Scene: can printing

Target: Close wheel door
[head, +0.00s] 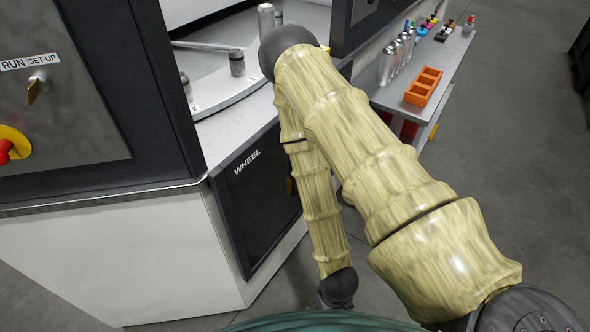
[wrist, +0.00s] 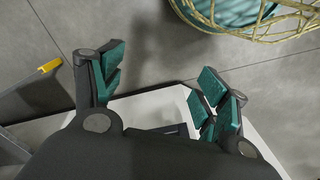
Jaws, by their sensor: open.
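The wheel door (head: 262,205) is a black panel labelled WHEEL on the white machine's lower front in the head view. I cannot tell if the door is fully flush.
A control panel with a key switch (head: 38,86) and red knob (head: 6,150) is at left. The machine's round table (head: 225,122) is above the door. A side shelf (head: 452,52) holds an orange tray (head: 423,87) and several bottles. Grey floor (head: 500,150) at right is clear.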

